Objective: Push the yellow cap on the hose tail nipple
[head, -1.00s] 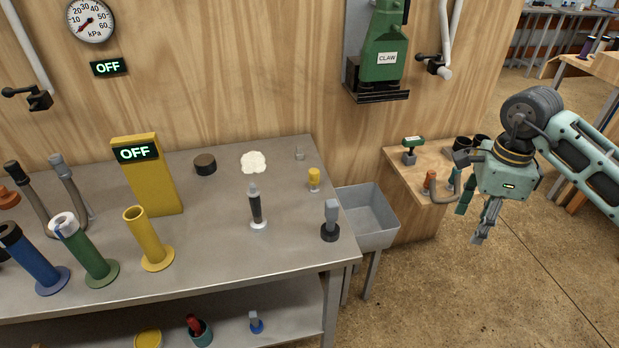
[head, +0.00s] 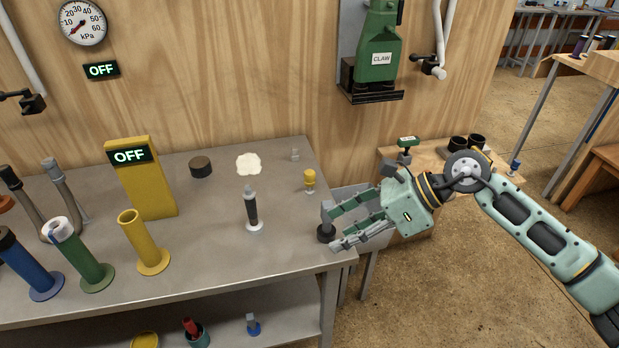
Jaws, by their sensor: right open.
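The yellow cap (head: 310,175) sits upright on a small pale stand near the bench's right edge. I cannot tell for sure which piece is the hose tail nipple. One candidate is the grey upright piece (head: 326,213) on a round black base at the bench's front right corner. Another is the dark piece with a grey tip (head: 250,206) on a white base. My right gripper (head: 333,228) is open, its fingers pointing left, with its fingertips at the grey piece and partly overlapping it in the picture; contact is unclear. The yellow cap is behind the gripper. My left gripper is out of view.
The metal bench (head: 205,260) holds a yellow tube (head: 143,243), a green tube (head: 83,258), a yellow OFF box (head: 147,185) and a dark puck (head: 200,167). A grey sink (head: 350,194) stands right of the bench. A small fitting (head: 295,155) is at the back.

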